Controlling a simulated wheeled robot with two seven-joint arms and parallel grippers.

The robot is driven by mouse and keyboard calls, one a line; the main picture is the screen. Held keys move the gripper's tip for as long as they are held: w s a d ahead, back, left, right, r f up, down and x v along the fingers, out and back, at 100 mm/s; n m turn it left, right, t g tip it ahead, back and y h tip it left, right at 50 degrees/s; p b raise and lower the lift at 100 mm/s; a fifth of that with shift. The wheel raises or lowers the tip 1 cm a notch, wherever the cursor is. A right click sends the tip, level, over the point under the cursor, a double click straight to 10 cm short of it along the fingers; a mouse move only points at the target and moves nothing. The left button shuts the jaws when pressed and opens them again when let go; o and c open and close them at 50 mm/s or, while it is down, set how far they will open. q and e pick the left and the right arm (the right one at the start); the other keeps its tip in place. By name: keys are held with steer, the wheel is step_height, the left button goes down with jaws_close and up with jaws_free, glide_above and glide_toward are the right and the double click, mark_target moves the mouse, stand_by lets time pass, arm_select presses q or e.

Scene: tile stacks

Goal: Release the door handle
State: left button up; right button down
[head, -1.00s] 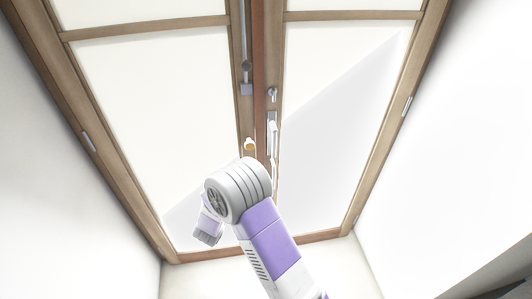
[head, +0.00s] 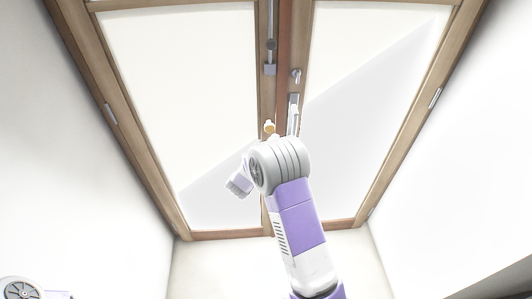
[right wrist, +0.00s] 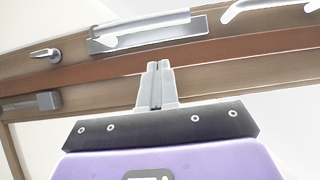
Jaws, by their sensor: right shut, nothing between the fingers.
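The double door has wooden frames and pale panels (head: 180,90). Its silver door handle (head: 293,115) is on the right leaf's inner stile; in the right wrist view a silver handle on a recessed plate (right wrist: 150,32) lies near the top. My right gripper (right wrist: 157,68) is shut and empty, its fingertips in front of the wooden stile just below that plate. The fingers look apart from the handle, though depth is hard to judge. In the head view my right arm hides the fingertips. My left gripper is not in view.
A small silver thumb-turn (head: 296,75) is above the handle, and a vertical bolt (head: 270,68) is on the left leaf. Another silver lever (right wrist: 265,8) shows at the wrist view's top right. White walls flank the door.

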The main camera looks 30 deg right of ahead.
steer(key=d, duration=0.4)
steer(key=shift+s+d+b, duration=0.35)
steer(key=shift+d+b, duration=0.05)
